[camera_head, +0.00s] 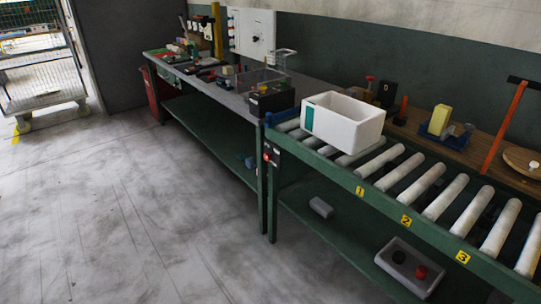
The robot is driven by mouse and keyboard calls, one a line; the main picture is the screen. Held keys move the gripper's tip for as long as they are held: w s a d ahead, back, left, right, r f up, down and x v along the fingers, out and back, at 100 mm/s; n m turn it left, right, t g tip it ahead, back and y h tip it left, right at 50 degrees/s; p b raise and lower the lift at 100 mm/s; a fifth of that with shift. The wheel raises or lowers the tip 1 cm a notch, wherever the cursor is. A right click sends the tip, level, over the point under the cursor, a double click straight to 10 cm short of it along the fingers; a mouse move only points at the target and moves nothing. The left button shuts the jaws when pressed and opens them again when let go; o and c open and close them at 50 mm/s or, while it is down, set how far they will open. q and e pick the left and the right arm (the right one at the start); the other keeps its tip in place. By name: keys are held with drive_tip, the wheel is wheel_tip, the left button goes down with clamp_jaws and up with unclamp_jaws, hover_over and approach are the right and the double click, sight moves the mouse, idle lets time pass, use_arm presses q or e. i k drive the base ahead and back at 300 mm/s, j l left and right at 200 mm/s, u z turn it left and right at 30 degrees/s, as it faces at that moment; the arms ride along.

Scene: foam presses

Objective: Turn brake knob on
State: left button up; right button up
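No knob labelled as a brake can be made out at this size. A small dark control panel (271,153) with a red and a white spot sits on the near left end of the roller conveyor (405,172). Whether one of these spots is the brake knob, and how it is set, I cannot tell. A pale wall box (252,33) with small dark and red parts hangs above the workbench at the back. Neither of my grippers is in view.
A white foam box (343,124) stands on the conveyor's left rollers. The green workbench (230,101) adjoins to the left and holds several items. Below the conveyor, a grey tray (408,266) lies on the shelf. A wire cage cart (40,68) stands far left. The grey floor (120,210) is clear.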

sight(266, 157)
drive_tip(key=i+j+z, duration=0.3)
drive_tip(key=i+j, duration=0.55)
